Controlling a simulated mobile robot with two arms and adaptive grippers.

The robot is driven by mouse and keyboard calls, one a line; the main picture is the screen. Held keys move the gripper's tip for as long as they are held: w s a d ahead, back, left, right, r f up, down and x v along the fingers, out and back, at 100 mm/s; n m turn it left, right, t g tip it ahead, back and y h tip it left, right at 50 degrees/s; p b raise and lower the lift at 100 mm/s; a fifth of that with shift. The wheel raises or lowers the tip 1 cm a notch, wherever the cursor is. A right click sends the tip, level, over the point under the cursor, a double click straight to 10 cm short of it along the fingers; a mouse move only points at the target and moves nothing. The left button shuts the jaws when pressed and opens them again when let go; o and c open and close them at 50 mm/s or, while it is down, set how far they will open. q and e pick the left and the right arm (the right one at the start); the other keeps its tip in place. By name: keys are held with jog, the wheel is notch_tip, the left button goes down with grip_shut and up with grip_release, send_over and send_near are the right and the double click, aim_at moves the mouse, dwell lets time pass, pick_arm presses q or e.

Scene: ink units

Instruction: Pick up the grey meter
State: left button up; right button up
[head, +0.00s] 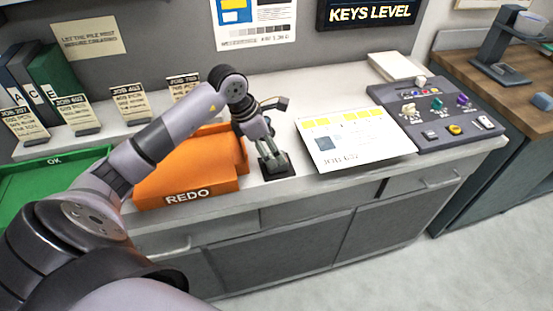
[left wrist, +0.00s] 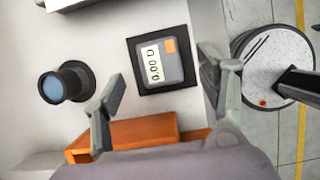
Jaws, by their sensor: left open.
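The grey meter (left wrist: 166,64) lies on a square black pad (left wrist: 188,80) in the left wrist view. Its pale display reads 0.00 and it has an orange patch at one corner. My left gripper (left wrist: 162,72) is open, with one finger to each side of the meter in that view, not closed on it. In the head view my left gripper (head: 272,168) points down over the black pad (head: 291,170), right of the orange REDO tray. The gripper mostly hides the meter there. My right gripper is not seen.
The orange REDO tray (head: 190,178) is close on the left, with a green OK tray (head: 50,185) beyond. A dark cylinder with a blue top (left wrist: 66,82) stands near the meter. A paper sheet (head: 355,140) and grey control panel (head: 440,115) lie to the right.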

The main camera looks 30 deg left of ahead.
pick_arm(q)
jog(key=shift+w+d+f+p, duration=0.15)
jog(key=shift+d+f+p, duration=0.05)
jog(key=shift+f+p, duration=0.15)
jog(key=p+x, duration=0.1)
jog(key=x, duration=0.2)
jog(key=shift+w+f, duration=0.15)
jog(key=shift+f, duration=0.1)
jog(key=shift+w+d+f, duration=0.1)
jog(key=shift+f, duration=0.3)
jog(key=shift+c, duration=0.2)
jog(key=c, duration=1.2)
jog(key=shift+r, duration=0.2)
jog(key=shift+c, duration=0.2)
